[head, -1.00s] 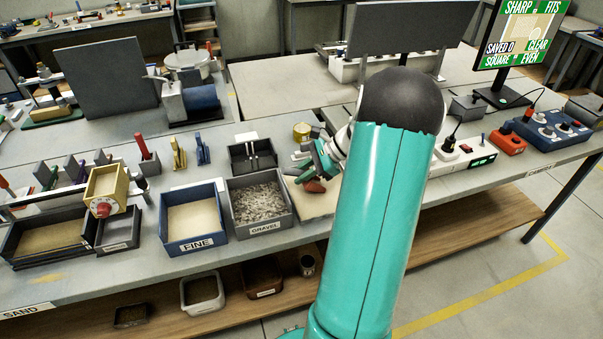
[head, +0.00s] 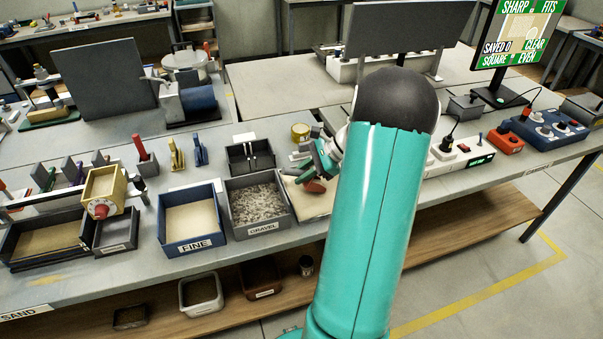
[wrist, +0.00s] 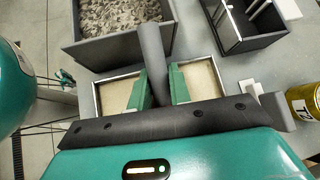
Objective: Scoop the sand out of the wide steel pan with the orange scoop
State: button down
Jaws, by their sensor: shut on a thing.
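The wide steel pan (head: 303,210) sits on the bench right of the gravel bin, with pale sand in it. Its thin bright rim (wrist: 96,100) and sand show on both sides of my fingers in the wrist view. My gripper (head: 322,166) is low over the pan, its green fingers (wrist: 160,88) shut on a dark grey handle (wrist: 152,60). The orange scoop (head: 314,187) shows as a red-orange piece just below my gripper, over the sand. Whether its edge touches the sand, and whether it carries any, I cannot tell. My arm hides the pan's right side.
A gravel bin (head: 263,229) stands left of the pan, then a blue FINE bin (head: 194,246). A black divided holder (head: 251,145) is behind. A yellow can (head: 300,131) stands close behind my gripper. A power strip (head: 462,152) lies to the right.

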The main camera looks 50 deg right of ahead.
jog(key=shift+s+d, duration=0.5)
jog(key=shift+d, duration=0.3)
dwell(2.5)
dwell(0.5)
